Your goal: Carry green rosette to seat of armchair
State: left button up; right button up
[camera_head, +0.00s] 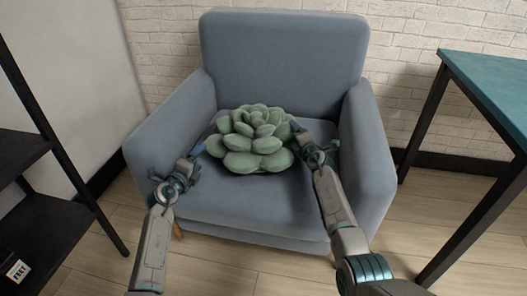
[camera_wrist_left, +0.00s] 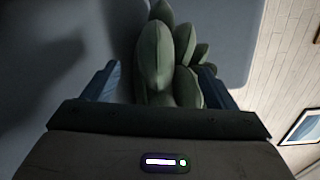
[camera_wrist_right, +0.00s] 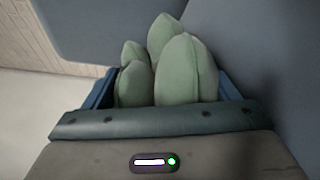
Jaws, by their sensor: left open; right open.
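The green rosette (camera_head: 252,138), a plump succulent shape with thick leaves, rests on the seat of the blue-grey armchair (camera_head: 240,205). My left gripper (camera_head: 195,158) is open at the rosette's left side. In the left wrist view, the rosette's leaves (camera_wrist_left: 168,60) show ahead of and partly between the open fingers (camera_wrist_left: 155,82). My right gripper (camera_head: 299,134) is open at the rosette's right side. In the right wrist view, leaves (camera_wrist_right: 170,70) reach between its fingers (camera_wrist_right: 162,88). Whether either gripper touches the leaves I cannot tell. The rosette's underside is hidden.
A black shelf (camera_head: 22,150) stands at the left, with a small dark box (camera_head: 17,270) low on it. A teal-topped table (camera_head: 492,84) with dark legs stands at the right. The armchair's arms flank the seat. Wooden floor (camera_head: 225,265) is clear in front.

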notch_tip(320, 180, up, 8)
jog(key=shift+f, duration=0.2)
dwell(0.3)
